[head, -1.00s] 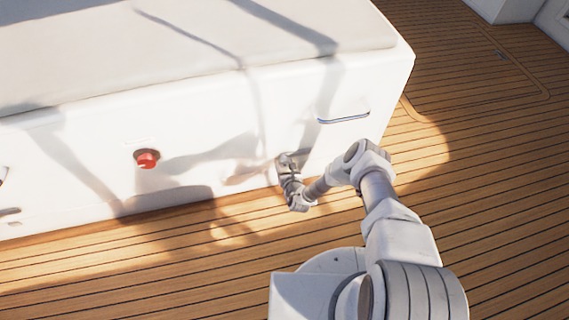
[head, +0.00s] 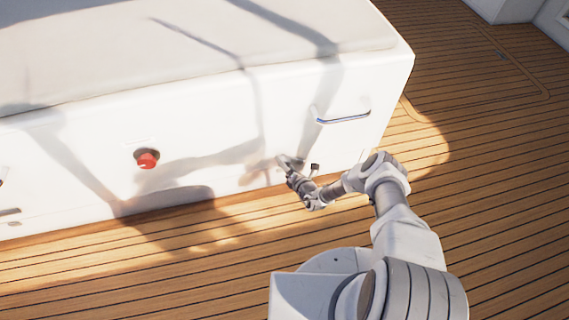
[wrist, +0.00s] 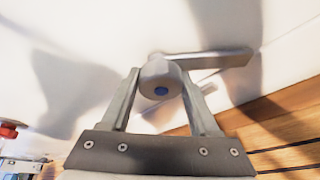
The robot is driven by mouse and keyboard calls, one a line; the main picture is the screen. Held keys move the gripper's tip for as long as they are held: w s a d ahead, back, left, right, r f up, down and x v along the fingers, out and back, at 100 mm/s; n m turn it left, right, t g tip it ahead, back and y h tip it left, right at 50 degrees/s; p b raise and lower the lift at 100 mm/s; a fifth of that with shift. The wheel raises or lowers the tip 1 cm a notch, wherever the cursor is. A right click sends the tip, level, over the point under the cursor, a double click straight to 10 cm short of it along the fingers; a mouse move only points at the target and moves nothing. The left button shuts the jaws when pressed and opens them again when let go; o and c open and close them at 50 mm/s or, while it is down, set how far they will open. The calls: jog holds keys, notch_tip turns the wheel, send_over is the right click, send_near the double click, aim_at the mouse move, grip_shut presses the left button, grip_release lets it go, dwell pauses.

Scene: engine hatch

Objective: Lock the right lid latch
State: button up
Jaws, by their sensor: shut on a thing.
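The right lid latch shows in the wrist view as a grey metal knob (wrist: 158,74) with a blue dot on its end. A flat grey bar (wrist: 215,59) reaches right from behind it along the white wall. My gripper (wrist: 158,88) has one finger on each side of the knob and is shut on it. In the head view my gripper (head: 286,165) is against the lower right of the box's front; the latch there is too small and covered to make out clearly.
The white box (head: 210,150) has a red knob (head: 147,160) left of my gripper. A metal handle (head: 342,118) is on its front, above and right. Wooden deck (head: 480,220) lies open to the right. The deck also shows low right in the wrist view (wrist: 275,130).

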jog(key=shift+d+f+m+y, duration=0.15)
jog(key=shift+m+y, duration=0.55)
jog(key=shift+m, duration=0.6)
jog(key=o, duration=1.3)
